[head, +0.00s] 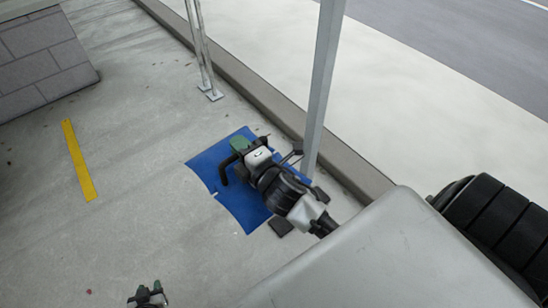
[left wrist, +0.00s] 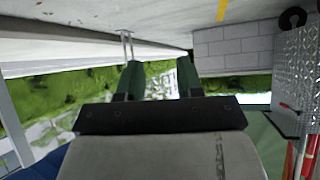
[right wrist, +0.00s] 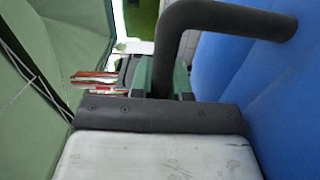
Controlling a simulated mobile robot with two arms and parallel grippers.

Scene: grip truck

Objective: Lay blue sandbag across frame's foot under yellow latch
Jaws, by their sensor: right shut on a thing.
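The blue sandbag (head: 243,205) is below my right gripper in the head view, partly covered by my right arm. Its black handle (head: 225,171) curves up at its left side. In the right wrist view, the handle (right wrist: 225,17) crosses close in front of the green fingers, with the blue bag (right wrist: 285,110) at right. My right gripper (head: 240,144) is shut on the handle. I cannot tell whether the bag touches the ground. A grey metal post (head: 322,85) stands just beyond the bag. I cannot make out a yellow latch. My left gripper (head: 148,290) is open and empty, low in the head view (left wrist: 162,78).
Thin metal posts with foot plates (head: 212,95) stand by the kerb (head: 270,100). A grey block wall (head: 45,60) is at upper left. A yellow strip (head: 78,160) marks the concrete.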

